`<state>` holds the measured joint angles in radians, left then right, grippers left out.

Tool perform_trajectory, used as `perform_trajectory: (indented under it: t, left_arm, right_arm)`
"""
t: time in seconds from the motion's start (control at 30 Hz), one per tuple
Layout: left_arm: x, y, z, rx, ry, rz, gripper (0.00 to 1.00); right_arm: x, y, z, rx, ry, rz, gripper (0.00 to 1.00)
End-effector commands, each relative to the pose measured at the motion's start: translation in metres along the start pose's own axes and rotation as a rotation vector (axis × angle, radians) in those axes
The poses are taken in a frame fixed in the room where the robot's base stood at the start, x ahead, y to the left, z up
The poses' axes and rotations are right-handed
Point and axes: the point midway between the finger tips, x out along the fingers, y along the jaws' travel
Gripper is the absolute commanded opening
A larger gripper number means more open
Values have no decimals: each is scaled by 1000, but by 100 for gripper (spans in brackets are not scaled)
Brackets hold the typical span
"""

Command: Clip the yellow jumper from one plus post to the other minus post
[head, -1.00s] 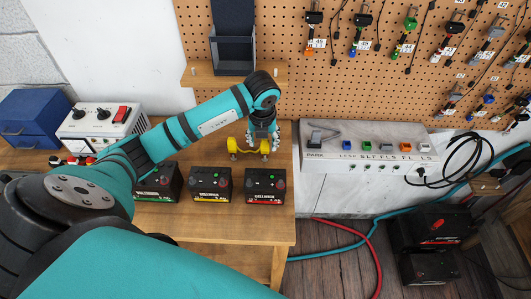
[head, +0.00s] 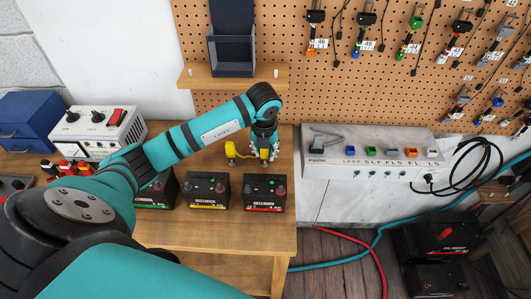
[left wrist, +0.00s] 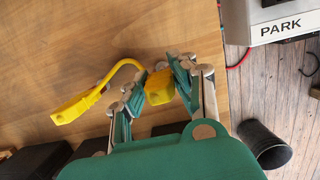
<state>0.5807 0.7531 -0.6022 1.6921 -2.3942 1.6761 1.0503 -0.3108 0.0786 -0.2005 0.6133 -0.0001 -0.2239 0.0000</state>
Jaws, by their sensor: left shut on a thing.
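The yellow jumper (head: 232,151) is at my left gripper (head: 265,150), over the bench behind the batteries. In the left wrist view, the left gripper (left wrist: 158,85) is shut on one yellow clip end; the cable loops left to the other clip (left wrist: 75,107), which is free. The black batteries stand in a row: one with a green label (head: 155,203), partly hidden by my arm, one with a yellow label (head: 207,203), and one with a red label (head: 264,205). Red post caps show on the yellow-label and red-label batteries; the minus posts are unclear. My right gripper is out of view.
The wooden bench (head: 200,232) ends just right of the red-label battery. A shelf (head: 195,77) with a dark bin sits behind. A grey box marked PARK (head: 350,172) is to the right. A power supply (head: 97,130) stands at left.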

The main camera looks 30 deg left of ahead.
Motion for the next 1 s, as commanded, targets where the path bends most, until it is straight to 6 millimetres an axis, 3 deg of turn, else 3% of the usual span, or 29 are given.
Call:
perform_trajectory:
  t: [0.17, 0.37, 0.53, 0.87, 1.0]
  left_arm:
    - [-2, 0, 0, 0, 0, -1, 10]
    - [-22, 0, 5, 0, -2, 0, 10]
    - [-39, 0, 8, 1, -1, -1, 10]
    - [-40, 0, 8, 3, 0, -1, 10]
    - [-50, -4, 8, 79, -3, -17, 10]
  right_arm:
    - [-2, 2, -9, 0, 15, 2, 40]
    - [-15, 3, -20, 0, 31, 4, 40]
    - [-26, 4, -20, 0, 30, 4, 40]
    - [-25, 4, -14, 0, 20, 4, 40]
    - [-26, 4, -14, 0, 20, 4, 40]
